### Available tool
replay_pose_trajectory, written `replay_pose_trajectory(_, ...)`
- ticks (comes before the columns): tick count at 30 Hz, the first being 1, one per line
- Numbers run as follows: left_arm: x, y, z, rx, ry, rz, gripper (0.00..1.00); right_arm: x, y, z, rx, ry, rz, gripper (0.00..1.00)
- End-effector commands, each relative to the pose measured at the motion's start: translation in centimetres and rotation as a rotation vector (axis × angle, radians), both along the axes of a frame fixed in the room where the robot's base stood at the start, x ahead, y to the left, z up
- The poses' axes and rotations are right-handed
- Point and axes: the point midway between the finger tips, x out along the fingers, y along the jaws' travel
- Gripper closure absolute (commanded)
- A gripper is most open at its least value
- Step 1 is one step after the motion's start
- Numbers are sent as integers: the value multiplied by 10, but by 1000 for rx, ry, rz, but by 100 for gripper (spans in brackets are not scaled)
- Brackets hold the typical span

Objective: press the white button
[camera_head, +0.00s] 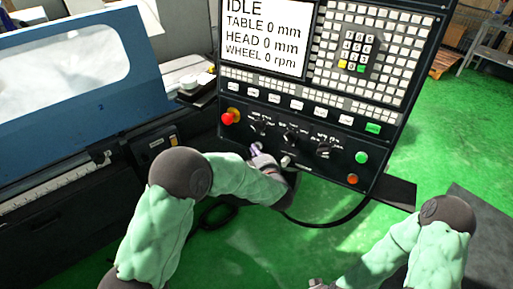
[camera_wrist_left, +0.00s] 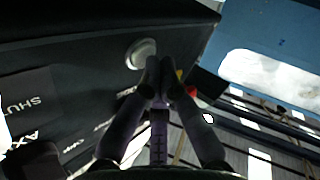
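The white button (camera_wrist_left: 141,53) is a round pale disc on the dark control panel, seen in the left wrist view near the panel's edge. My left gripper (camera_wrist_left: 160,68) has its two fingers together, empty, with the tips just beside and below the button in that view. I cannot tell whether they touch the panel. In the head view my left gripper (camera_head: 256,150) is at the lower left part of the panel and largely covers the button's area. My right gripper (camera_head: 318,284) shows only in part at the bottom edge, so its fingers cannot be made out.
The control panel (camera_head: 210,139) carries a red emergency button (camera_head: 228,118), dark knobs (camera_head: 291,137), a green button (camera_head: 361,158) and an orange-red button (camera_head: 352,179). Its screen (camera_head: 268,40) reads IDLE. A blue machine cover (camera_head: 130,98) stands left. Green floor (camera_head: 430,150) is open right.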

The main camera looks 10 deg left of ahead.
Motion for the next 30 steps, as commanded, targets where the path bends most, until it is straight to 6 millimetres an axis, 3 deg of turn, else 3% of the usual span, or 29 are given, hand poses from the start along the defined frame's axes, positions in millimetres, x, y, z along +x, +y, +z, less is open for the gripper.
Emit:
replay_pose_trajectory(23, -16, 5, 3, 0, -1, -1, 100, 0, 0, 2, 0, 0, 0, 100)
replay_pose_trajectory(30, -33, 9, 8, 0, -1, -1, 100, 0, 0, 6, 0, 0, 0, 100)
